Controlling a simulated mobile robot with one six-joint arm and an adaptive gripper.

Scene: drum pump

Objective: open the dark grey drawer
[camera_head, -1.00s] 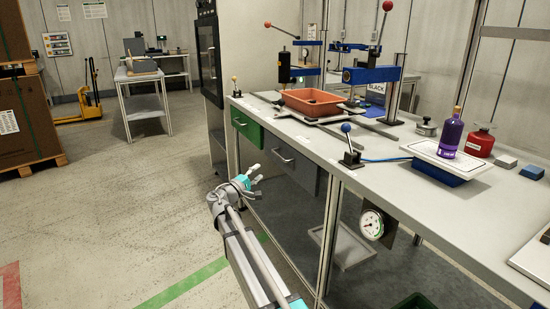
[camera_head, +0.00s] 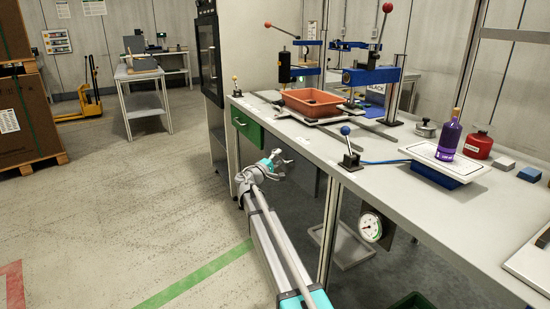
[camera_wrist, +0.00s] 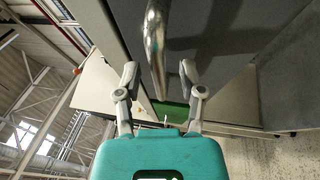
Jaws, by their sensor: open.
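The dark grey drawer sits under the front edge of the workbench, right of a green drawer; in the head view my arm hides much of its front. In the wrist view its grey front (camera_wrist: 225,28) fills the upper part, with a metal bar handle (camera_wrist: 155,30) standing out from it. My gripper (camera_head: 278,158) is at the drawer front. In the wrist view my gripper (camera_wrist: 158,70) is open, one finger on each side of the handle's line. I see a gap between each finger and the handle. The drawer looks closed.
The green drawer (camera_head: 247,125) is just left. The bench top (camera_head: 400,207) above carries an orange tray (camera_head: 312,103), a blue-knobbed lever (camera_head: 348,152) and a purple bottle (camera_head: 449,135). The floor (camera_head: 150,230) to the left is clear.

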